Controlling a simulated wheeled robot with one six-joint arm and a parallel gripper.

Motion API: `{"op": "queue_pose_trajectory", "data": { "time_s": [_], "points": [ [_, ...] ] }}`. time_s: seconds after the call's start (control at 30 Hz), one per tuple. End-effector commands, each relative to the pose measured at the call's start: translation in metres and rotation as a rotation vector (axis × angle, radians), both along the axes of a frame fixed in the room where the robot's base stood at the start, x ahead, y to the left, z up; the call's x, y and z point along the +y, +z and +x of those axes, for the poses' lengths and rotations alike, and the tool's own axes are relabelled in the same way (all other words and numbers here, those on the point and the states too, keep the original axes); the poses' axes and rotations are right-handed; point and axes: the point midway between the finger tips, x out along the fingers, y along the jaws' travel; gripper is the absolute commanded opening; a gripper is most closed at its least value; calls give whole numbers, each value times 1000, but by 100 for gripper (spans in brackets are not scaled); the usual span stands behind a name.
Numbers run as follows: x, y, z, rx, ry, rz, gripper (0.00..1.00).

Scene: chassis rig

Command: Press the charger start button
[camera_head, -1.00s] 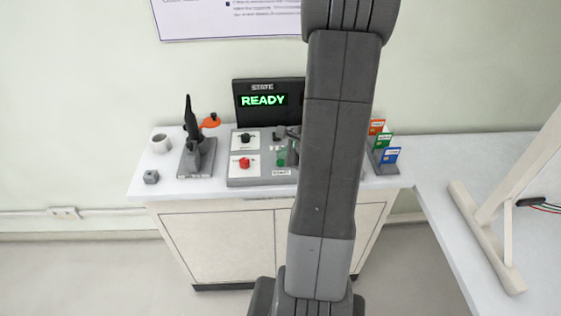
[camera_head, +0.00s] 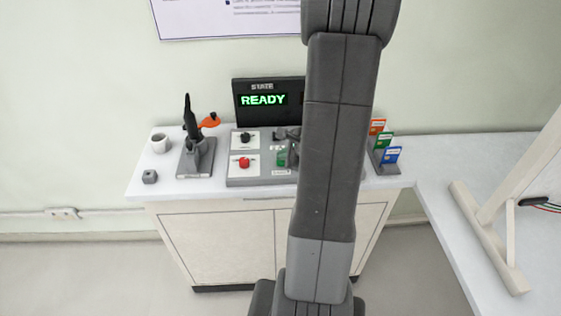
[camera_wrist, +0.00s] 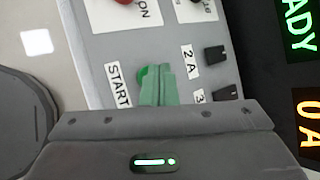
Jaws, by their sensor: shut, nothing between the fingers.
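The charger panel (camera_head: 262,182) lies on the white cabinet top, left of my arm in the head view. In the wrist view, the green start button (camera_wrist: 143,76) shows beside the START label (camera_wrist: 118,84), partly hidden by my fingers. My gripper (camera_wrist: 157,72) is shut and empty, its two greenish fingers together with their tips over or beside the button. I cannot tell whether they touch it. In the head view my arm hides part of the panel. The screen (camera_head: 264,100) reads READY in green; an orange "0 A" (camera_wrist: 311,122) shows in the wrist view.
A red knob (camera_head: 244,162) and a black knob (camera_head: 245,138) sit left of the button. A charger plug-like handle in a grey stand (camera_head: 196,168), a white cup (camera_head: 161,143) and a small grey block (camera_head: 150,177) stand farther left. Coloured cards (camera_head: 385,145) stand right.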

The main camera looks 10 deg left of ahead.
Motion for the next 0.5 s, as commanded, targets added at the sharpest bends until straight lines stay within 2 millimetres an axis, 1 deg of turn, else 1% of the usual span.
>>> {"op": "queue_pose_trajectory", "data": {
  "time_s": [0.5],
  "points": [
    [0, -6, 0, 0, 0, 0, 0]
  ]
}}
